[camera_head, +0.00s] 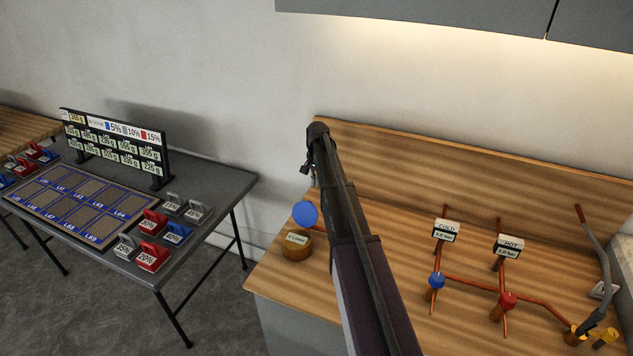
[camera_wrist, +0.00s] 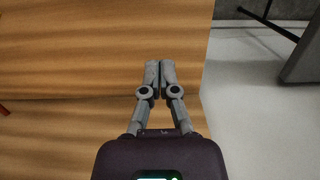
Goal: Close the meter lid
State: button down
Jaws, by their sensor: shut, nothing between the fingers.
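The meter (camera_head: 297,243) is a short brass-coloured cylinder with a pale label, at the left end of the wooden counter. Its round blue lid (camera_head: 305,214) stands raised, tilted up above the meter's back edge. My gripper (camera_head: 306,169) is small in the head view, at the far end of my arm. It appears just above the lid in the picture, with a gap between them; the distance in depth is unclear. In the wrist view my gripper's fingers (camera_wrist: 160,64) are together and empty. The meter and lid are not in the wrist view.
Copper pipes with a blue valve (camera_head: 437,281), a red valve (camera_head: 507,300) and COLD and HOT gauges (camera_head: 446,231) (camera_head: 510,245) stand on the counter (camera_head: 390,190) to the right. A grey table (camera_head: 205,180) with weights and a labelled board stands left, across a floor gap.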

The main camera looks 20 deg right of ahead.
aim_at(306, 213)
jog(key=s+a+f+b, duration=0.3)
jog(key=f+b, duration=0.1)
jog(key=shift+f, duration=0.25)
dwell(0.8)
